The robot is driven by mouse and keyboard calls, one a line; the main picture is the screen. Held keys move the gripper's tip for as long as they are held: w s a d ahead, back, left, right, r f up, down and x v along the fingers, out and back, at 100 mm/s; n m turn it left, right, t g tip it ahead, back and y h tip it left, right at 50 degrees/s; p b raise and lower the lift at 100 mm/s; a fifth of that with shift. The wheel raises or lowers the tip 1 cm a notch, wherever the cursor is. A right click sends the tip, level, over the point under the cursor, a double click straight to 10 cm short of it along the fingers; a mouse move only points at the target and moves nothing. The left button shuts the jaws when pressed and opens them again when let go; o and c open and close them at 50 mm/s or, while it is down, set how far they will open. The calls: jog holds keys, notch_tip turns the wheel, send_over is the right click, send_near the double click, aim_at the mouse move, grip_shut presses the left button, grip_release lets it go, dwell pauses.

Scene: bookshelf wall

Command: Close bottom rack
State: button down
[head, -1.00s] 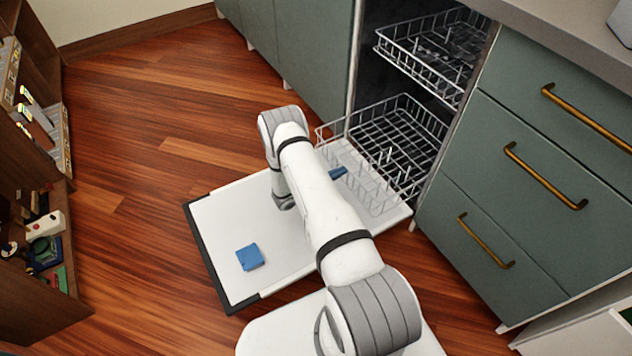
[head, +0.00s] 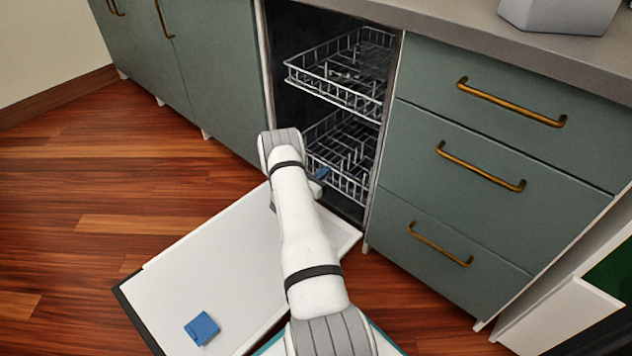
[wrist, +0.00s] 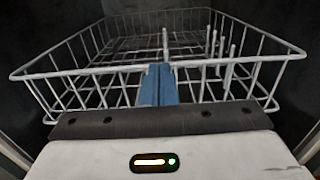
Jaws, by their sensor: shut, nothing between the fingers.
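The bottom rack (head: 345,155), a grey wire basket, sits mostly inside the dishwasher, its front near the opening. My arm hides part of its left side in the head view. In the wrist view the bottom rack (wrist: 95,72) fills the upper part, with its front wires close by. My gripper (wrist: 158,70) has blue fingers shut together with nothing between them, at the middle of the rack's front; whether they touch the wire I cannot tell. In the head view my gripper (head: 321,174) shows as a small blue tip at the rack's front.
The top rack (head: 340,75) sticks partly out above. The white dishwasher door (head: 215,255) lies open and low, with a blue block (head: 201,328) on it. Green drawers (head: 465,175) with brass handles stand to the right. Wood floor (head: 110,215) is clear at left.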

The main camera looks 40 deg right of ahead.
jog(key=shift+d+r, duration=0.2)
jog(key=shift+d, duration=0.25)
jog(key=s+a+p, duration=0.1)
jog(key=a+p, duration=0.3)
jog(key=a, duration=1)
jog(key=shift+s+a+f, duration=0.25)
jog(key=shift+a, duration=0.15)
